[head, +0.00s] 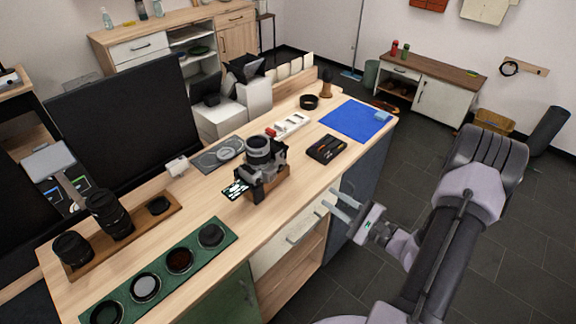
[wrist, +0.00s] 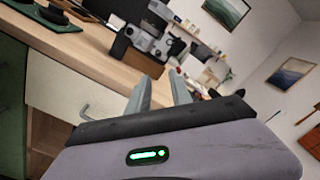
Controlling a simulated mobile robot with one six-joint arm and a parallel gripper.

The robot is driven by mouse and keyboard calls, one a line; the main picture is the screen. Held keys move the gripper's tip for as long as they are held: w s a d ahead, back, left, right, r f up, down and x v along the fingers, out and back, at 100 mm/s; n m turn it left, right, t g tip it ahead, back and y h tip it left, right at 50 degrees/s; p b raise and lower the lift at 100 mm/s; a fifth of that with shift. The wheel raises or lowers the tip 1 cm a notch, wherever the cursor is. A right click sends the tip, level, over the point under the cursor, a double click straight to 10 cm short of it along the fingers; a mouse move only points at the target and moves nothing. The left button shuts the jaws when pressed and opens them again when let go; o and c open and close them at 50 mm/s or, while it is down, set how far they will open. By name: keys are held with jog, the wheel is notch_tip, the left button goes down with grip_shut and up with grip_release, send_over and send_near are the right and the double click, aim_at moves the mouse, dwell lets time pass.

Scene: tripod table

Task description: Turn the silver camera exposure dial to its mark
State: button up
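The silver camera (head: 262,158) stands upright on a small wooden block near the middle of the wooden table (head: 225,213), lens upward or toward the back. It also shows in the wrist view (wrist: 148,36), above and beyond my fingers. The exposure dial and its mark are too small to tell. My gripper (head: 337,203) is off the table's front edge, to the right of and nearer than the camera, touching nothing. In the wrist view its two fingers (wrist: 160,92) stand apart with nothing between them.
A black case (head: 326,149) and a blue mat (head: 355,120) lie right of the camera. A green tray (head: 160,272) with round filters is at front left. Lenses (head: 108,213) stand on a wooden tray at left. Drawer handles (head: 303,229) stick out below the table's front edge.

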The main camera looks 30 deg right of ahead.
aim_at(283, 168)
jog(key=b+x, duration=0.1)
jog(key=x, duration=0.4)
jog(key=b+x, duration=0.1)
jog(key=x, duration=0.5)
jog(key=b+x, duration=0.1)
jog(key=x, duration=0.5)
jog(key=shift+s+a+r, duration=0.1)
jog(key=shift+a, duration=0.25)
grip_shut()
